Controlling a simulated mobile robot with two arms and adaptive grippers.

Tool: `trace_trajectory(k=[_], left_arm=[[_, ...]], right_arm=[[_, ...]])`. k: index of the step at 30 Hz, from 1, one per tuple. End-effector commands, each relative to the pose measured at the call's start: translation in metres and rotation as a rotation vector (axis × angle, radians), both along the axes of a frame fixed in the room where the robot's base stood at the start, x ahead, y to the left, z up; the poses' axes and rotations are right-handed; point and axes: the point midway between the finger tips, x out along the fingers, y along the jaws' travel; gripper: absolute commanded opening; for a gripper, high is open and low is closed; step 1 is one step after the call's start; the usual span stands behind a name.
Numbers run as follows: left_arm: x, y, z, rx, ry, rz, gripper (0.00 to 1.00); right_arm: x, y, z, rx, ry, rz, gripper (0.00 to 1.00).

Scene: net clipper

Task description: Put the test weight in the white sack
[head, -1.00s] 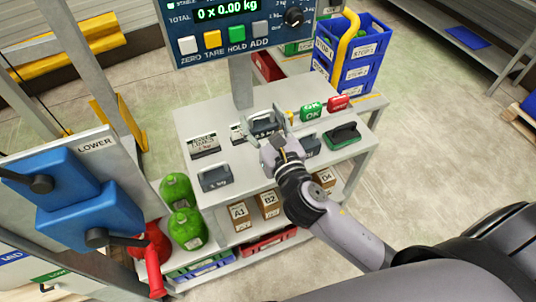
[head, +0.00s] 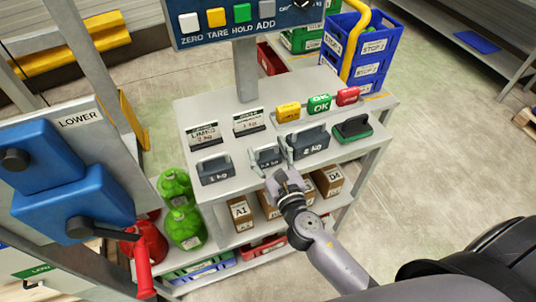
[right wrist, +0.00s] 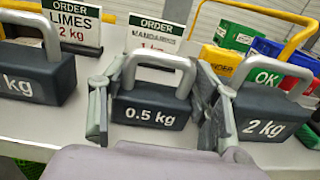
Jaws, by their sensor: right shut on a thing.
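The dark grey 0.5 kg test weight (head: 266,157) with a light handle is between the 1 kg weight (head: 215,169) and the 2 kg weight (head: 309,143). In the right wrist view the 0.5 kg weight (right wrist: 150,110) is upright, label facing me, between the two fingers. My right gripper (head: 271,165) is shut on it, near the front edge of the table. I cannot tell whether its base touches the table. I cannot make out a white sack. My left gripper is not in view.
Order signs (head: 204,134) and yellow, green and red blocks (head: 319,105) stand behind the weights on the grey table (head: 200,108). A green-based tool (head: 352,129) lies at right. Boxes (head: 241,213) are on the shelf below.

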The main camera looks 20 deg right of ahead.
Motion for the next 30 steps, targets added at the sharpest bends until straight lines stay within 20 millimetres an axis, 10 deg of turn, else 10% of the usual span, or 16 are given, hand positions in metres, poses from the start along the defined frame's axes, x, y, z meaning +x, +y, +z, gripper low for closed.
trace_trajectory(k=[10,11,12,30], left_arm=[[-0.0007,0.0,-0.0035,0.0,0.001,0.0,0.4],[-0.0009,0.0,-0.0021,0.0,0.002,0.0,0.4],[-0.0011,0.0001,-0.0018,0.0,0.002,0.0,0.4],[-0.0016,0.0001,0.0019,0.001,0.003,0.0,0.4]], right_arm=[[0.0005,0.0,-0.0015,0.0,-0.004,0.0,0.08],[0.0001,0.0,-0.0016,0.0,-0.001,0.0,0.58],[0.0001,-0.0001,-0.0013,0.0,-0.001,0.0,0.61],[0.0001,0.0,0.0029,0.0,-0.001,0.0,0.77]])
